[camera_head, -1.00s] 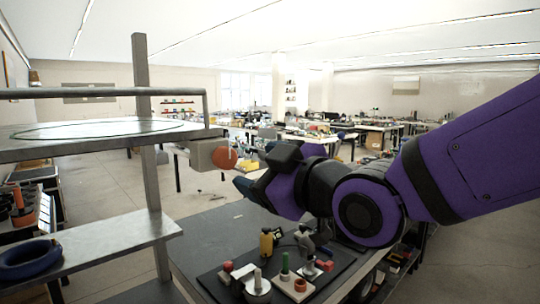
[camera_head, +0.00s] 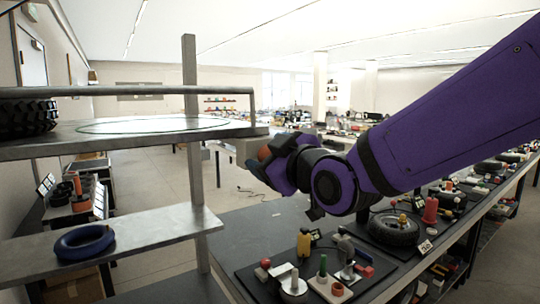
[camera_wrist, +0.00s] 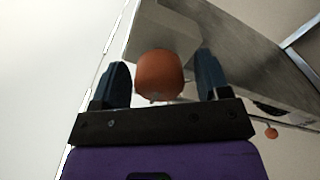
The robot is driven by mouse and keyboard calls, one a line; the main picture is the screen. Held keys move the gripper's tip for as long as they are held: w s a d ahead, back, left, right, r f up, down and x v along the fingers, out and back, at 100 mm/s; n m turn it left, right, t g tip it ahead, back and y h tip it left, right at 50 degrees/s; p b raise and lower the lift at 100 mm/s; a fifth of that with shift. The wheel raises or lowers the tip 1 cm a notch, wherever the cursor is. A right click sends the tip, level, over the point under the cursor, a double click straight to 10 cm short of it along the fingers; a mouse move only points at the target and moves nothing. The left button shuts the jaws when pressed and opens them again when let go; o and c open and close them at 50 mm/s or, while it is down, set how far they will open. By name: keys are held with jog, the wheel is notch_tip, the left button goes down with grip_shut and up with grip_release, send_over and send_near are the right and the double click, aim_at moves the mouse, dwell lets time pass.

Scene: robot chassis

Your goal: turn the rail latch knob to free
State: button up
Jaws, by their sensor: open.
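The rail latch knob is an orange, rounded knob (camera_wrist: 159,76) on a grey block (camera_wrist: 160,45) at the end of the metal shelf. In the wrist view it sits between the two dark fingers of my gripper (camera_wrist: 160,82), with a small gap on each side. In the head view the knob (camera_head: 265,153) shows partly at the right end of the shelf's block (camera_head: 246,149), and my gripper (camera_head: 266,162) is right at it. The gripper's fingers are open. Whether the fingertips touch the knob from behind cannot be told.
The upper metal shelf (camera_head: 40,146) carries a black tyre (camera_head: 28,117); a lower shelf (camera_head: 150,231) holds a blue ring (camera_head: 84,242). Below my arm, a bench (camera_head: 245,228) carries a black tray with several small parts.

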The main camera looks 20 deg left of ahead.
jog(key=c, duration=0.9)
jog(key=shift+w+m, duration=0.1)
jog(key=shift+m, duration=0.3)
jog(key=m, duration=0.3)
jog(key=shift+m, duration=0.4)
jog(key=m, duration=0.4)
jog(key=shift+w+m, duration=0.1)
jog(key=shift+m, duration=0.2)
jog(key=m, duration=0.4)
jog(key=shift+d, duration=0.1)
jog(key=m, duration=0.4)
jog(key=shift+m, duration=0.3)
